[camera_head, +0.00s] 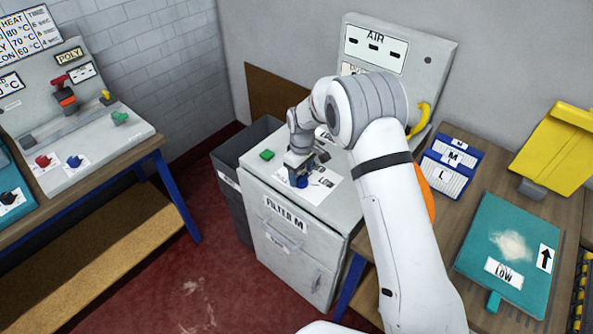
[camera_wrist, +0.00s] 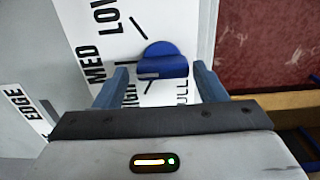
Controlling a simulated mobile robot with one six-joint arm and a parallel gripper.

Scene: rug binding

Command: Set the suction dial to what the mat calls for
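The suction dial is a blue knob (camera_wrist: 162,68) on a white plate (camera_wrist: 125,40) printed LOW, MED, HIGH and FULL. In the head view the dial (camera_head: 299,179) is partly covered by my wrist. Its raised bar lies crosswise in the wrist view, with a pale mark at its left end, roughly toward MED; the exact setting is unclear. My gripper (camera_wrist: 160,80) is open, its fingers either side of the bar with small gaps. The teal mat (camera_head: 480,250) lies on the right bench, with a LOW card (camera_head: 504,272), an arrow card (camera_head: 545,257) and a pale dusty patch.
An AIR panel (camera_head: 376,47) rises behind.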

